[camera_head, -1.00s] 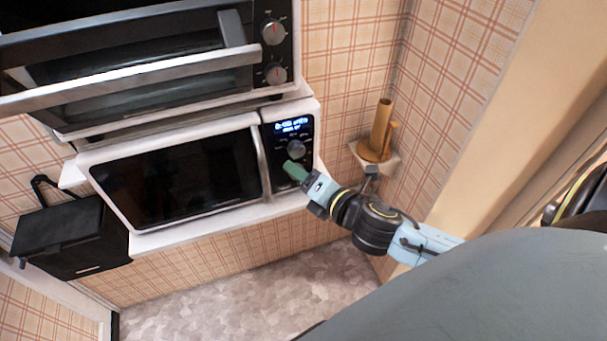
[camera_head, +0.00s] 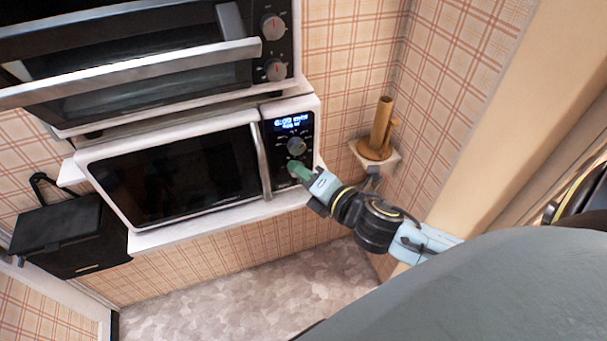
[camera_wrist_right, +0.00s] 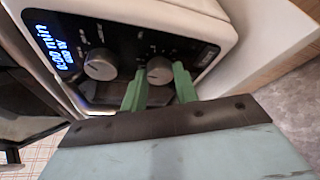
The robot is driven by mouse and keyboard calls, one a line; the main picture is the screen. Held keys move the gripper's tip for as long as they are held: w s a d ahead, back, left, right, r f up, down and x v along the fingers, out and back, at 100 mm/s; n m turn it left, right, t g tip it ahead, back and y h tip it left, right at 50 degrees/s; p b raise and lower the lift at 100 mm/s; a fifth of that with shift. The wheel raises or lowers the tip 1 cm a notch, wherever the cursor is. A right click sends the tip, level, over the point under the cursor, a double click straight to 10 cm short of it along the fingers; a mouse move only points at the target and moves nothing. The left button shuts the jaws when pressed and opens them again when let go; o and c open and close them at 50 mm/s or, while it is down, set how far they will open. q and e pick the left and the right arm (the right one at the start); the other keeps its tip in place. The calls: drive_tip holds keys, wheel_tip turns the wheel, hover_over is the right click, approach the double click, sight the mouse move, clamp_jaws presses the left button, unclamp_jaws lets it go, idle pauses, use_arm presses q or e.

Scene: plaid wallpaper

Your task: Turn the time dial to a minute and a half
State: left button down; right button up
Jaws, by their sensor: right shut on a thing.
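The white microwave (camera_head: 165,218) stands on a shelf with its dark door shut. Its black control panel (camera_head: 279,155) has a lit blue display (camera_head: 290,122), which seems to read 0:00 min in the right wrist view (camera_wrist_right: 50,48). Two grey dials sit below the display: the upper dial (camera_head: 296,146), also in the wrist view (camera_wrist_right: 100,65), and the lower dial (camera_wrist_right: 159,70). My right gripper (camera_wrist_right: 160,85) has its green fingers on either side of the lower dial, shut on it. The upper dial is free. In the head view my right gripper (camera_head: 299,170) covers part of the lower dial. My left gripper is out of view.
An oven (camera_head: 274,50) with its own knobs sits above the microwave. A wooden holder (camera_head: 381,130) stands on a small corner shelf at right. A black box (camera_head: 65,238) is at lower left. The floor in front is clear.

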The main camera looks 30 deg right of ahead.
drive_tip(key=shift+a+f+m+t+h+b, duration=0.2)
drive_tip(key=shift+m+t+b, duration=0.9)
drive_tip(key=shift+m, duration=1.75)
drive_tip(key=shift+d+f+m+t+h+b, duration=0.25)
drive_tip(key=shift+m+t+b, duration=0.85)
drive_tip(key=shift+m, duration=1.8)
drive_tip(key=shift+a+f+m+t+h+b, duration=0.15)
drive_tip(key=shift+m+t+h+b, duration=0.4)
drive_tip(key=shift+m+b, duration=1.6)
drive_tip(key=shift+r+m+t+p, duration=0.1)
drive_tip(key=shift+m+t+p, duration=0.15)
drive_tip(key=shift+m+p, duration=0.6)
drive_tip(key=o, duration=1)
drive_tip(key=shift+c, duration=0.2)
drive_tip(key=b+v, duration=0.2)
drive_tip(key=v, duration=1.1)
drive_tip(key=shift+s, duration=0.2)
